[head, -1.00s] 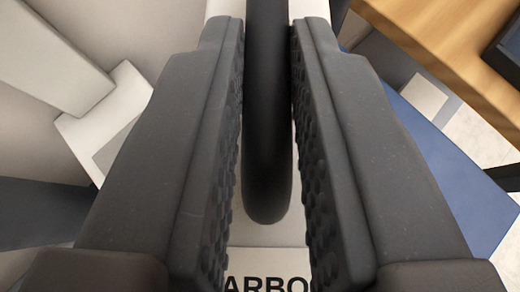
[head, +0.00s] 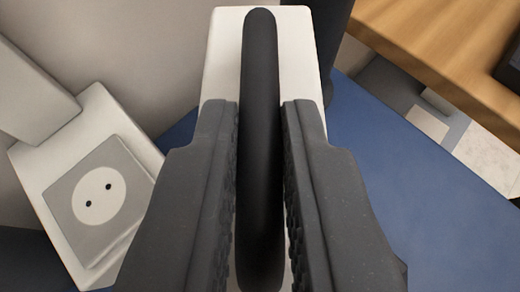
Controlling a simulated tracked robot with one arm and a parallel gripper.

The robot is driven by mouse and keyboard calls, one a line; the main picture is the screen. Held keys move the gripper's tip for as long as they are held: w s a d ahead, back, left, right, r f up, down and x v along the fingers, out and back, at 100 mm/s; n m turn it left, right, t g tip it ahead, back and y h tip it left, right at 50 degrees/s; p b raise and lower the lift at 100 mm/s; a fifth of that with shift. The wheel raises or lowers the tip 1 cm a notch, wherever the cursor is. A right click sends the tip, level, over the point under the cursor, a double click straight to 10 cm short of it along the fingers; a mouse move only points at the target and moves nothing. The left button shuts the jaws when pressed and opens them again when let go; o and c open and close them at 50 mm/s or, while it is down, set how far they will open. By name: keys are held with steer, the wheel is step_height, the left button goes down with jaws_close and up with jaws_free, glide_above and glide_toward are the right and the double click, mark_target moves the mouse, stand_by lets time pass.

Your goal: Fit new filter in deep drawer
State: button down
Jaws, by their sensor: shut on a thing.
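A white block-like body (head: 221,65) with a black bar handle (head: 261,50) on top, apparently the new filter, is in the middle of the head view. My gripper (head: 260,112) is shut on the handle, with one ribbed dark finger on each side of it. The near part of the white body is hidden behind the fingers. I cannot make out the deep drawer in this view.
A white box with a round two-hole socket face (head: 99,195) stands at the left, close to my left finger. A blue surface (head: 420,205) spreads at the right. A wooden tabletop (head: 450,50) is at the upper right, and a dark upright post (head: 331,40) stands just behind the filter.

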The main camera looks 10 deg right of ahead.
steer(key=shift+s+f, duration=0.2)
steer(key=shift+f, duration=0.4)
steer(key=shift+s+f, duration=0.2)
steer(key=shift+f, duration=0.35)
steer(key=c, duration=1.5)
jaws_free()
steer(key=shift+w+d, duration=0.1)
steer(key=shift+w, duration=0.1)
steer(key=shift+o, duration=0.2)
steer(key=shift+w+r, duration=0.15)
steer(key=shift+r, duration=0.05)
steer(key=shift+r, duration=0.1)
steer(key=shift+r+p, duration=0.3)
steer(key=shift+r, duration=0.35)
steer(key=b+v, duration=0.1)
steer(key=v, duration=1.1)
steer(key=shift+r, duration=0.1)
steer(key=shift+w, duration=0.1)
